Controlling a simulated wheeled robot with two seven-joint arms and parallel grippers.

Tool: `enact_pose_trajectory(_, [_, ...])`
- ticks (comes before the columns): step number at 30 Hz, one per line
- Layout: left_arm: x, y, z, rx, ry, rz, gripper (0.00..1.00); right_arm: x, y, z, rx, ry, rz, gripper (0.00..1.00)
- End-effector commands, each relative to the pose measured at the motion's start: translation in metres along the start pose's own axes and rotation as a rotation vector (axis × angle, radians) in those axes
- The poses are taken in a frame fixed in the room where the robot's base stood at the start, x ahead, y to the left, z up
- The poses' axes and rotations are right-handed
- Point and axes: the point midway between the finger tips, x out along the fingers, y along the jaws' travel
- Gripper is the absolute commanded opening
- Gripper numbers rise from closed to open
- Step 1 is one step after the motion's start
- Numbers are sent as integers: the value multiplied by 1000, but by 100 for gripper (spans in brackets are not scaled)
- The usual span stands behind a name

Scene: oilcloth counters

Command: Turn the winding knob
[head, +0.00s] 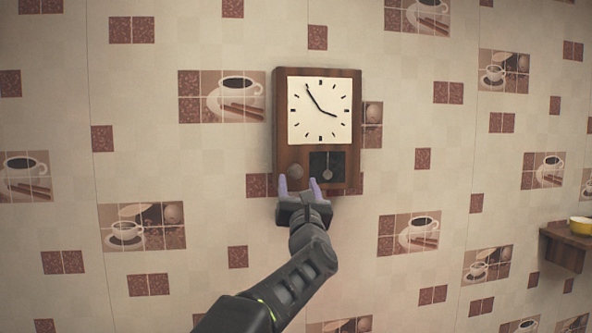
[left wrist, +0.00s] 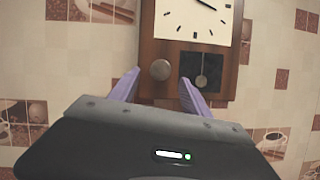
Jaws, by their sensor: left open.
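A wooden wall clock (head: 281,110) hangs on the wall, with a white square dial and a dark pendulum window (head: 328,160). The round winding knob (head: 295,171) sits at its lower left, beside that window. In the left wrist view the knob (left wrist: 160,70) shows whole, just above the gap between my fingers. My left gripper (head: 299,187) is open, with its two purple fingers pointing up at the clock's lower part. In the left wrist view its fingertips (left wrist: 156,80) stand to either side of and below the knob, seemingly not touching it. My right gripper is not in view.
A small wooden shelf (head: 566,250) with a yellow bowl (head: 581,225) is on the wall at the far right. The wall around the clock is flat, patterned with coffee cups, and clear of other objects.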

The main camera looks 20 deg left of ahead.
Motion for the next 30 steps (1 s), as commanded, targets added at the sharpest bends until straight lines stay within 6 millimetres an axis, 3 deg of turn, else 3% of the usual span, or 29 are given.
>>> enact_pose_trajectory(1, [12, 1, 5, 6, 0, 3, 56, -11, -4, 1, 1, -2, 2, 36])
enact_pose_trajectory(7, [38, 1, 4, 4, 0, 2, 56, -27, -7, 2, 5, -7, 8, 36])
enact_pose_trajectory(18, [44, 0, 0, 0, 0, 0, 56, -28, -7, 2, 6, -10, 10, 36])
enact_pose_trajectory(30, [44, 0, 0, 1, 0, 0, 24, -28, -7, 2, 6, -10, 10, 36])
